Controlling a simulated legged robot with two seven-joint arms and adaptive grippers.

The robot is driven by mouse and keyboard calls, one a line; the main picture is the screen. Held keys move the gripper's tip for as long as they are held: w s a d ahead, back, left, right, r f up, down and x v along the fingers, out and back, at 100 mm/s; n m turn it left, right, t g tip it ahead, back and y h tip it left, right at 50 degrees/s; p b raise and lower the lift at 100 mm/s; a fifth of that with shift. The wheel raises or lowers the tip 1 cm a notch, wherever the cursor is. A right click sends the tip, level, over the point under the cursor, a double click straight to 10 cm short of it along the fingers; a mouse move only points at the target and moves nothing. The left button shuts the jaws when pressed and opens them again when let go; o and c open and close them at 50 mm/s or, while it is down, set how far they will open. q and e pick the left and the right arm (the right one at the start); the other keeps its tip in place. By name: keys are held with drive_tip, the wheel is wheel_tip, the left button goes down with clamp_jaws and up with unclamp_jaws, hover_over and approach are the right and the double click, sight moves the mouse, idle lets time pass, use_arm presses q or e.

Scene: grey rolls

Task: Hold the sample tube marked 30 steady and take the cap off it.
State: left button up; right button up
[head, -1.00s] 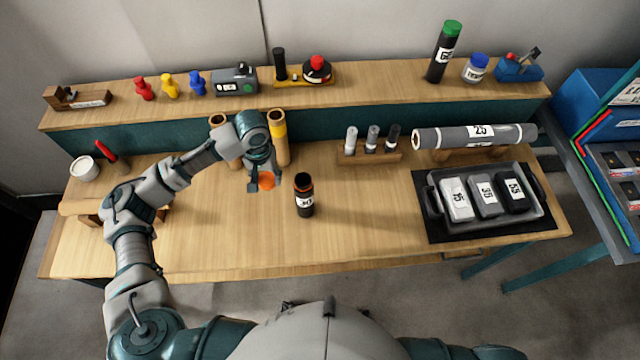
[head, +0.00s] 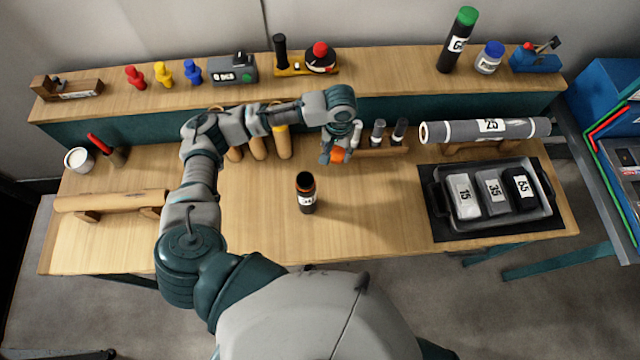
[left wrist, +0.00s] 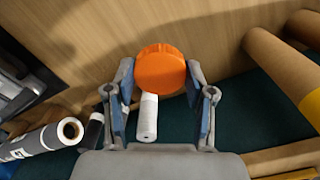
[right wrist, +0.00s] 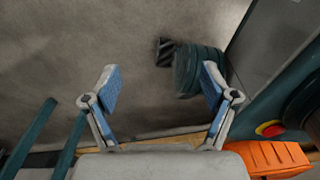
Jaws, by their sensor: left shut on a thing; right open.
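The sample tube (head: 306,195) stands upright on the bench in the head view. It is dark with an orange band near its open, uncapped top; its white label is too small to read surely. My left gripper (head: 338,154) is shut on the orange cap (left wrist: 161,68), held in the air behind and to the right of the tube, near the small vials. The cap sits between both fingers in the left wrist view. My right gripper (right wrist: 160,78) is open and empty in the right wrist view, facing the floor; it is outside the head view.
A rack with small vials (head: 378,132) is close to my left gripper. Brown rolls (head: 283,143) stand behind my left arm. A grey roll marked 25 (head: 470,130) and a tray (head: 437,203) with several blocks are on the right. The bench around the tube is clear.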

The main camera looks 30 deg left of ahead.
use_arm(q)
drive_tip(key=s+d+f+n+p, duration=0.1)
drive_tip(key=s+d+f, duration=0.1)
drive_tip(key=s+d, duration=0.2)
drive_tip(key=s+d+f+n+p, duration=0.1)
drive_tip(key=s+d+f+p, duration=0.1)
drive_tip(key=s, duration=0.4)
drive_tip(key=s+d+f+n+p, duration=0.2)
drive_tip(key=s+d+f, duration=0.2)
drive_tip(key=s+d, duration=0.1)
drive_tip(key=shift+s+d+f, duration=0.2)
drive_tip(key=shift+s+d, duration=0.2)
drive_tip(key=shift+d, duration=0.3)
hover_over(355, 188)
drive_tip(key=shift+f, duration=0.85)
drive_tip(key=shift+a+f, duration=0.1)
drive_tip(key=shift+f, duration=1.65)
drive_tip(key=o, duration=1.3)
wheel_tip(355, 188, up, 12)
drive_tip(key=shift+s+r, duration=0.1)
